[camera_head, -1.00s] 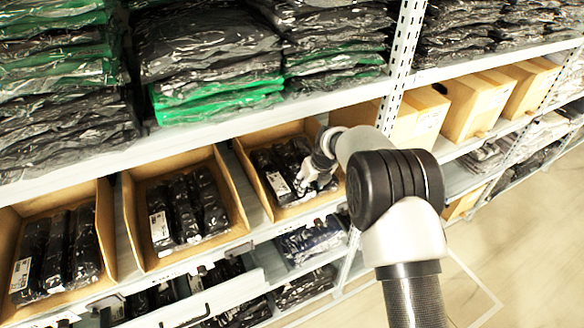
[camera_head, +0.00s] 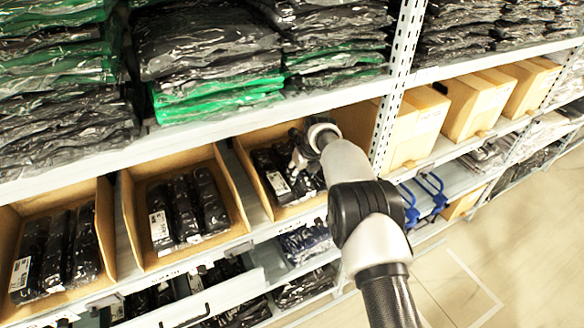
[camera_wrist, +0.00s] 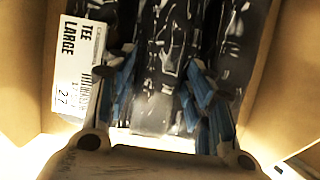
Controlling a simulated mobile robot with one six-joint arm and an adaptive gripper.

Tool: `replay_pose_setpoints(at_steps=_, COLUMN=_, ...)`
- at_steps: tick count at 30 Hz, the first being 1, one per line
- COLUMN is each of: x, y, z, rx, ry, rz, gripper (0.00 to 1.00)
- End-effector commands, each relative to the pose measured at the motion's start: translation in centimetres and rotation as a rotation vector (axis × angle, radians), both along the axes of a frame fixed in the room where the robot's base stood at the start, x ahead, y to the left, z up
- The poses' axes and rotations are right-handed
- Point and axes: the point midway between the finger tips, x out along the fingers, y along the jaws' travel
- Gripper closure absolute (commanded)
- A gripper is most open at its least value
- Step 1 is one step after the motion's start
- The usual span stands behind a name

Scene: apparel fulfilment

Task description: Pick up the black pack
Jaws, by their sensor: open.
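Several black packs in shiny clear wrap lie side by side in an open cardboard bin (camera_head: 251,182) on the middle shelf. The left pack (camera_head: 266,168) there carries a white label. My gripper (camera_head: 303,163) is inside this bin, over the packs. In the wrist view my gripper (camera_wrist: 163,92) is open, with one blue-padded finger on each side of the middle black pack (camera_wrist: 155,55). The label beside the left finger reads "TEE LARGE". I cannot tell whether the fingers touch the packs.
Two similar bins, the middle one (camera_head: 131,215) and the far left one (camera_head: 105,235), hold more black packs. The shelf board above (camera_head: 200,135) bears stacked bagged garments. A perforated upright (camera_head: 392,115) stands right of the bin. Blue handles (camera_head: 432,188) show at right.

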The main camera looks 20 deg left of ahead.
Motion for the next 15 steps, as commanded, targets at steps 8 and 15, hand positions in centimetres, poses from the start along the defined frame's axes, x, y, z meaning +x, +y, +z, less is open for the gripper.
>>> replay_pose_setpoints(at_steps=8, x=0.07, y=0.05, z=0.13, rx=0.002, ry=-0.003, rz=0.000, gripper=0.56)
replay_pose_setpoints(at_steps=15, x=0.07, y=0.05, z=0.12, rx=0.002, ry=-0.003, rz=0.000, gripper=0.72)
